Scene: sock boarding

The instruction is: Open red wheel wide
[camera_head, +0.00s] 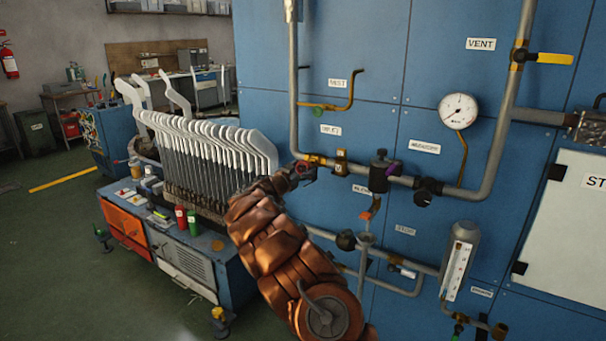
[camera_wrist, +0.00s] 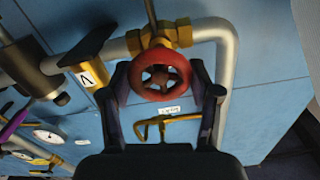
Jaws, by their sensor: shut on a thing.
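The red wheel (camera_wrist: 161,75) is a small round handwheel on a brass valve (camera_wrist: 160,37), seen face-on in the wrist view. My gripper (camera_wrist: 164,92) has one finger on each side of the wheel, closed against its rim. In the head view my gripper (camera_head: 299,171) is at the pipe's left bend, at the end of my copper-coloured arm. How far the valve is turned cannot be told.
A grey pipe (camera_head: 470,192) runs right from the valve, past a black fitting (camera_head: 380,172) and a round gauge (camera_head: 458,111). A cart (camera_head: 180,250) with several white sock boards (camera_head: 215,145) stands left. Open floor lies far left.

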